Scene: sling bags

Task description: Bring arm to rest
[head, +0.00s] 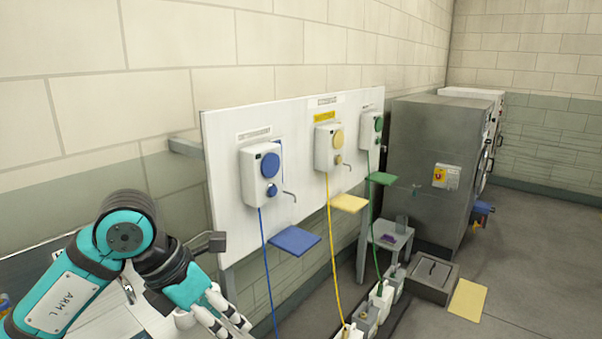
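My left arm (78,281), teal and black and marked "ARM L", comes in from the lower left. Its gripper (233,327) points down and right near the bottom edge, in front of and below the white panel. Its fingers look apart, with no object visible between them. My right arm and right gripper are not in view.
A white wall panel (226,192) carries blue, yellow and green units with a blue shelf (295,240), a yellow shelf (349,203) and a green shelf (381,179). Cords hang below.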

